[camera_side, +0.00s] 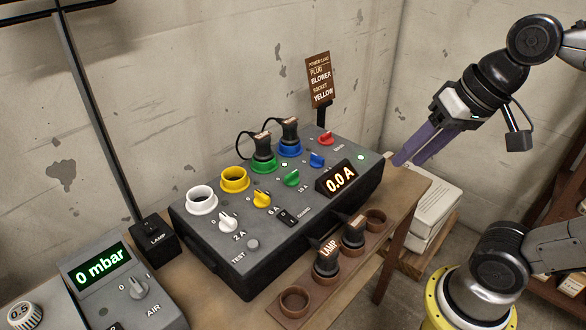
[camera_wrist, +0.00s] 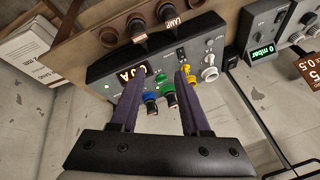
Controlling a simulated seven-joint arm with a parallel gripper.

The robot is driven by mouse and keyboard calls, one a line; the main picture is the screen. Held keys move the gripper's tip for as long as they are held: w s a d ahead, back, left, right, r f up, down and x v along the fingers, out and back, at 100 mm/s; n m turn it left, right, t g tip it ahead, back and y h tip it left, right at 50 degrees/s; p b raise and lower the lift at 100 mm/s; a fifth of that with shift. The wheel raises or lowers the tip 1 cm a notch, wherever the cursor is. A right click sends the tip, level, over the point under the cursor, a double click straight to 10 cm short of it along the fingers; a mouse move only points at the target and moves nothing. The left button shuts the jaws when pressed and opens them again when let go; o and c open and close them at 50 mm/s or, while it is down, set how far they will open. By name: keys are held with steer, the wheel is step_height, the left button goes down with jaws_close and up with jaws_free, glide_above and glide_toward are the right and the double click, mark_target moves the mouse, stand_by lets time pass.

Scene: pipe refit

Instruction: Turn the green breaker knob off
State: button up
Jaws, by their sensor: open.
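The green breaker knob (camera_side: 292,178) is on the sloping top of the grey breaker box (camera_side: 205,245), between a yellow knob (camera_side: 262,199) and a blue knob (camera_side: 317,159). Its exact pointer direction is too small to read. A plug stands in the green socket (camera_side: 263,167) behind it. My gripper (camera_side: 408,161) is open and empty, in the air to the right of the box and apart from it. In the wrist view, the green knob (camera_wrist: 161,78) shows between my gripper's spread fingers (camera_wrist: 158,73), farther off.
A second plug stands in the blue socket (camera_side: 289,151). The display (camera_side: 337,179) reads 0.0 A. A brown plug rack (camera_side: 325,285) holding two plugs lies in front of the box. A sign (camera_side: 320,80) stands behind it. The air between gripper and box is clear.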

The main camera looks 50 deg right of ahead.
steer(key=w+r+m+g+y, duration=0.15)
steer(key=w+r+m, duration=0.35)
steer(key=w, duration=0.5)
steer(key=m+g+y, duration=0.2)
steer(key=m+g, duration=0.1)
steer(key=m, duration=0.3)
glide_above(292, 173)
steer(key=s+d, duration=0.1)
steer(key=s, duration=0.3)
step_height(292, 173, down, 5)
steer(key=w+d+f+m, duration=0.2)
steer(key=w+d+f, duration=0.25)
steer(key=f, duration=0.45)
steer(key=shift+g, duration=0.35)
steer(key=x, duration=1.3)
steer(key=shift+s+a+f, duration=0.1)
steer(key=shift+s+f, duration=0.05)
steer(key=shift+s, duration=0.05)
jaws_close()
